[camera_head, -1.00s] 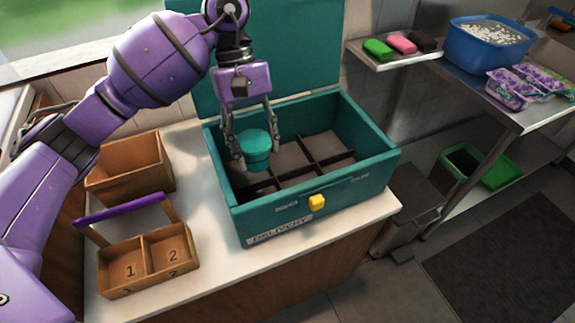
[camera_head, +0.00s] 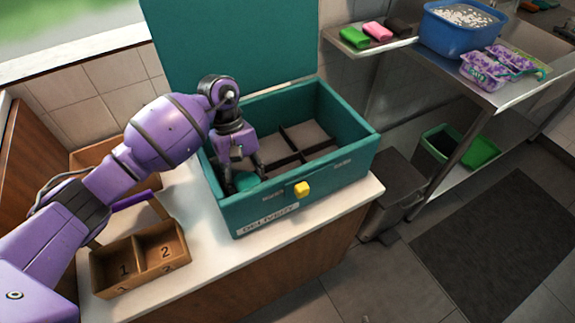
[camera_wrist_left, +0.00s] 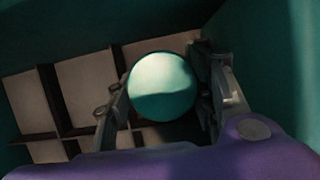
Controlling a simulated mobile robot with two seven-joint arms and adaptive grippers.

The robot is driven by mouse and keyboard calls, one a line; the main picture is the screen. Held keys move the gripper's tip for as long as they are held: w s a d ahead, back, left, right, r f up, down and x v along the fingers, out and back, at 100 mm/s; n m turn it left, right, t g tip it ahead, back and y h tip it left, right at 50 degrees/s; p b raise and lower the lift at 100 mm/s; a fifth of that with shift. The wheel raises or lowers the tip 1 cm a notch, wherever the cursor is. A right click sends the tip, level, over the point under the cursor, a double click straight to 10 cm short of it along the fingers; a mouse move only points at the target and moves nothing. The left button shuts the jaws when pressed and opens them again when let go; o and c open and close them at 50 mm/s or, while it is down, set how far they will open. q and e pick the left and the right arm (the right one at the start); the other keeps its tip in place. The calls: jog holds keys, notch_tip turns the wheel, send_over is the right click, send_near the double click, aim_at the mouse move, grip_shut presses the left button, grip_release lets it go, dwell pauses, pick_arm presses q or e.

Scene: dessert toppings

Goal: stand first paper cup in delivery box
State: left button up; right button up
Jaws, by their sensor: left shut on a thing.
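The teal delivery box (camera_head: 228,212) stands open on the counter, its lid (camera_head: 225,45) raised at the back. Dark dividers (camera_head: 290,148) split its floor into compartments. My left gripper (camera_head: 243,183) is down inside the box near its front left corner. It is shut on a teal paper cup (camera_head: 246,182), mostly hidden by the front wall and fingers. In the left wrist view the cup's round top (camera_wrist_left: 162,87) sits between both fingers. I cannot tell whether the cup touches the box floor. My right gripper is not in view.
A wooden caddy (camera_head: 140,262) with slots marked 1 and 2 stands left of the box; both slots look empty. A blue tub (camera_head: 455,32) and purple packs (camera_head: 490,68) are on the steel shelf at right. The other box compartments look empty.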

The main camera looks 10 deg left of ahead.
pick_arm(q)
jog(key=shift+f, duration=0.45)
jog(key=shift+f, duration=0.2)
jog(key=o, duration=1.3)
jog(key=shift+c, duration=0.2)
